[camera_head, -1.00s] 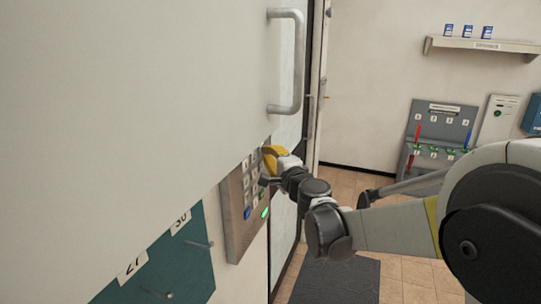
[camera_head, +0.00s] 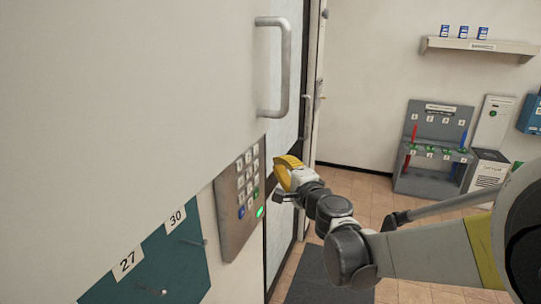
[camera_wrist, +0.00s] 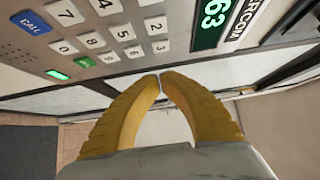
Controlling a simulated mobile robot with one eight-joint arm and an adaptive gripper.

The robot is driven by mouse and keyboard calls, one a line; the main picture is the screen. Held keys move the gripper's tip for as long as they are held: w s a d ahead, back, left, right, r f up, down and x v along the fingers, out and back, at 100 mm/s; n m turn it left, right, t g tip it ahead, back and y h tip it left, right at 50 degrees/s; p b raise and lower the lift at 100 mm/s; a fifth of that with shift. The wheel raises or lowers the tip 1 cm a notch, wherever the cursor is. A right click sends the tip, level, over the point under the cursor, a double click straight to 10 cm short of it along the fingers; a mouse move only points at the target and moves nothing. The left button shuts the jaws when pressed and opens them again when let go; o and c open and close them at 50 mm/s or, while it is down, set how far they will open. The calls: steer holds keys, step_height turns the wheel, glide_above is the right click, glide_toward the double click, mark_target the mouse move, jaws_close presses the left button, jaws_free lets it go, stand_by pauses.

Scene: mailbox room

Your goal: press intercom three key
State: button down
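The intercom panel (camera_head: 233,222) is a grey metal plate on the wall at the left, with white number keys, a blue key and a lit green light. In the wrist view, the three key (camera_wrist: 161,46) is at the right end of the keypad's near row, next to the six key (camera_wrist: 134,52). A green display (camera_wrist: 212,20) reads "63", partly cut off. My gripper (camera_wrist: 160,78) has its yellow fingertips together, with nothing between them. In the head view, my gripper (camera_head: 280,170) is just right of the keypad, apparently apart from the keys.
A door handle (camera_head: 287,70) projects above the panel. A teal board (camera_head: 150,265) with tags 27 and 30 and hooks is lower left. A shelf (camera_head: 480,47), a grey rack (camera_head: 430,180) and open floor lie beyond my arm.

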steer(key=shift+v, duration=2.2)
steer(key=shift+d, duration=0.15)
